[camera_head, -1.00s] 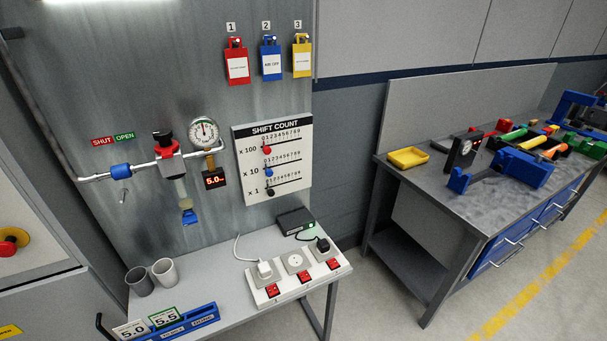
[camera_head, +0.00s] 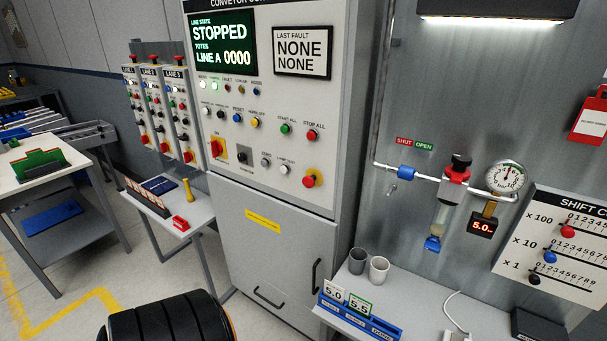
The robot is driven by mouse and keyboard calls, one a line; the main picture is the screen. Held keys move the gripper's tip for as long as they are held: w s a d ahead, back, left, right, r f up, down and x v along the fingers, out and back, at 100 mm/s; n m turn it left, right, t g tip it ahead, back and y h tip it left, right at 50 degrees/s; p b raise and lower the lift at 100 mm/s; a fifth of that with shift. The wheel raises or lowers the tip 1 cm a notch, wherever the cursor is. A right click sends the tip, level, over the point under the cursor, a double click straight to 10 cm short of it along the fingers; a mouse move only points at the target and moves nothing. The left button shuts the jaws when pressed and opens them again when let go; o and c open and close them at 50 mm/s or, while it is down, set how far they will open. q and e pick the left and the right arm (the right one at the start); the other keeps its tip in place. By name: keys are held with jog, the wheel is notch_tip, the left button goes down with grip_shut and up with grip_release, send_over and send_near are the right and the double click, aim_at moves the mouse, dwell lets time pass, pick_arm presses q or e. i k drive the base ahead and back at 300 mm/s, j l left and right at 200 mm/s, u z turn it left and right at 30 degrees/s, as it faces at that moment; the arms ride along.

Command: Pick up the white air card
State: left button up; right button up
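Two small cards stand in a blue rack (camera_head: 357,318) on the light bench at the bottom right. The left card, marked 5.0 (camera_head: 334,292), is white with a plain pale edge. The right card, marked 5.5 (camera_head: 360,303), is white with a green border. The lower parts of both cards are hidden by the rack.
Two grey cups (camera_head: 378,269) stand behind the rack. The air line with its gauge (camera_head: 505,177) hangs above. A conveyor control cabinet (camera_head: 270,110) stands left of the bench. A side table (camera_head: 170,210) holds a red block (camera_head: 180,223).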

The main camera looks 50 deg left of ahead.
aim_at(336, 294)
jog(key=u, duration=1.35)
